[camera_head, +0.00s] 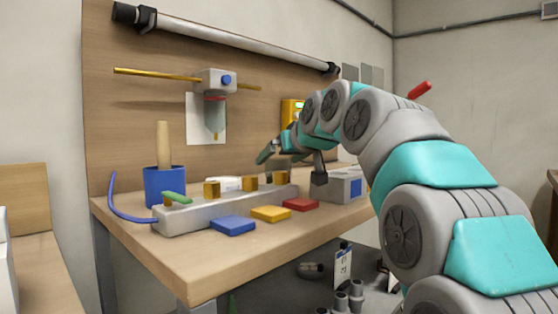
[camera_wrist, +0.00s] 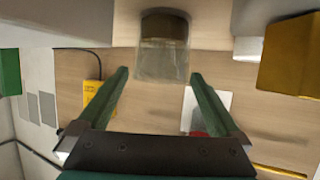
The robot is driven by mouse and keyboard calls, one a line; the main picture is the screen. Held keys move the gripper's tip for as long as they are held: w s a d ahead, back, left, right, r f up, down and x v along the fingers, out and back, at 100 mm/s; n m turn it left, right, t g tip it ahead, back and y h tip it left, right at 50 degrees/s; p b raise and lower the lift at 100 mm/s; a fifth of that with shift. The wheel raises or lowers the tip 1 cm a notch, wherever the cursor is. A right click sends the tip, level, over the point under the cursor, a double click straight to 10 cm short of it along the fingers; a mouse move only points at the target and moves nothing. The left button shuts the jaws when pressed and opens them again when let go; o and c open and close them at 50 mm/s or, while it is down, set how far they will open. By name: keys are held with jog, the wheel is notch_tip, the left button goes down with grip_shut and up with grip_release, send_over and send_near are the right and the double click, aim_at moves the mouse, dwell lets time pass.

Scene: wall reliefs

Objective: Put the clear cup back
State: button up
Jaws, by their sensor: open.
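The clear cup (camera_wrist: 162,62) is see-through with a brownish end and shows in the wrist view. It lies just ahead of and between the fingertips of my gripper (camera_wrist: 159,74). The green fingers are spread, with nothing held, and I cannot tell whether they touch the cup. In the head view my gripper (camera_head: 268,152) hangs above the back of the workbench (camera_head: 190,262). I cannot make out the cup there.
A grey rail (camera_head: 190,217) with several orange blocks lies along the bench. A blue pot (camera_head: 165,187) with a wooden handle stands at left. Blue (camera_head: 233,225), yellow (camera_head: 271,214) and red (camera_head: 300,204) pads lie in front. A grey box (camera_head: 340,186) is at right.

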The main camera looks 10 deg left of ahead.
jog(key=v, duration=1.1)
